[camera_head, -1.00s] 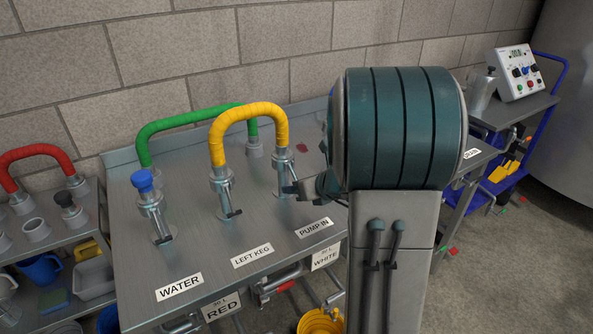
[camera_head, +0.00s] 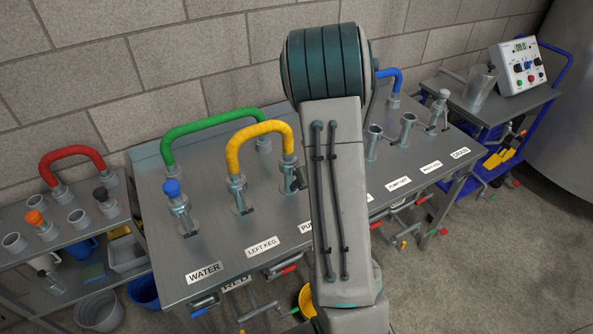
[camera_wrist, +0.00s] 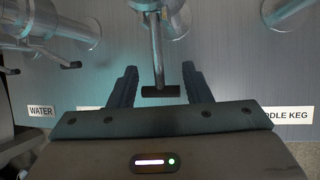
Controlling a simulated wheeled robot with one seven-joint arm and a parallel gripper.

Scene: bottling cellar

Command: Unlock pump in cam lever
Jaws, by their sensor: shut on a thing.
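The pump-in coupling (camera_head: 288,174) stands at the right end of the yellow hose, with a dark cam lever (camera_head: 298,181) at its side. In the wrist view a metal lever with a black crosswise end (camera_wrist: 160,91) hangs between the two dark fingers of my gripper (camera_wrist: 160,88); I take it as the pump-in lever. My gripper is shut on it, though the contact itself is hard to see. In the head view my arm hides my gripper and part of the "PUMP IN" label (camera_head: 306,227).
The yellow hose (camera_head: 258,131) and green hose (camera_head: 215,117) arch over the steel bench (camera_head: 225,225). A blue-capped coupling (camera_head: 178,205) stands above the "WATER" label (camera_head: 205,272). Open sockets (camera_head: 408,125) stand right of my arm. A rack with a red hose (camera_head: 72,155) is at left.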

